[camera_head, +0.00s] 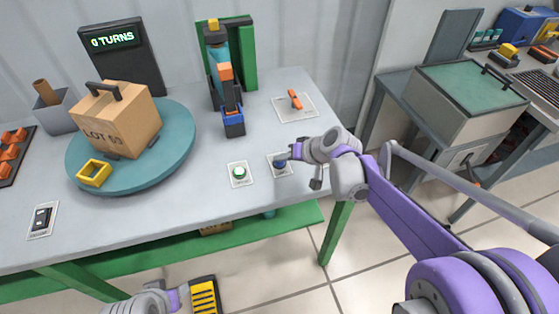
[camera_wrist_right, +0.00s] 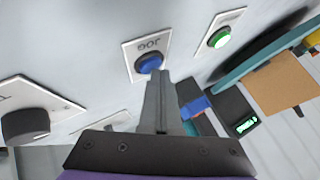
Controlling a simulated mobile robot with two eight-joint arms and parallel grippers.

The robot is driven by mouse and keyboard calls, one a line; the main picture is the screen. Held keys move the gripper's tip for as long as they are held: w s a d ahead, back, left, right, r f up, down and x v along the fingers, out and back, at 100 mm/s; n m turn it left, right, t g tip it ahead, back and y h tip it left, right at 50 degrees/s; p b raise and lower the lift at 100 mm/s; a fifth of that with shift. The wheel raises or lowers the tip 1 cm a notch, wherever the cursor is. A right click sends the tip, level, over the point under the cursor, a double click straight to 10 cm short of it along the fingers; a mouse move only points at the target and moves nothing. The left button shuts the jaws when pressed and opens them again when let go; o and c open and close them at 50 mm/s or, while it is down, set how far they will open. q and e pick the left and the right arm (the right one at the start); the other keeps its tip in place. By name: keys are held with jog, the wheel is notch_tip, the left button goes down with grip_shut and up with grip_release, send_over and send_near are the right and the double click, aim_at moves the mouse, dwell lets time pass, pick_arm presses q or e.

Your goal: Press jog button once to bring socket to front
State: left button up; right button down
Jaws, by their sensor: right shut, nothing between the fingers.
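The blue jog button (camera_head: 279,164) sits on a small white plate on the grey table. In the right wrist view the button (camera_wrist_right: 149,63) sits below the letters JOG. My right gripper (camera_head: 290,154) is shut and empty at the button. In the wrist view its closed fingertips (camera_wrist_right: 158,76) reach the button's lower edge; whether they touch it I cannot tell. No part is clearly marked as the socket; an upright green-backed unit (camera_head: 247,50) carries orange and blue pieces. My left gripper (camera_head: 180,298) is at the bottom edge, its fingers not clear.
A green button (camera_head: 239,173) is left of the jog button. A teal turntable (camera_head: 176,160) bears a carton (camera_head: 128,120) and a yellow frame (camera_head: 94,173). A display (camera_head: 113,39) reads 0 TURNS. An orange handle (camera_head: 295,99) sits on a plate behind my right gripper.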

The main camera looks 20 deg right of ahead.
aim_at(282, 164)
jog(key=shift+r+p, duration=0.5)
jog(key=shift+r, duration=0.2)
jog(key=shift+r+p, duration=1.85)
jog(key=shift+r, duration=0.75)
jog(key=shift+f, duration=0.1)
jog(key=s+d+f+g+h, duration=0.1)
jog(key=s+f+h, duration=0.1)
jog(key=s, duration=1.1)
jog(key=s+d+f+n+h+p, duration=0.1)
jog(key=s+f+h, duration=0.1)
jog(key=s, duration=1.1)
jog(key=shift+d+g+h, duration=0.2)
jog(key=shift+g+h, duration=0.2)
jog(key=shift+h, duration=0.4)
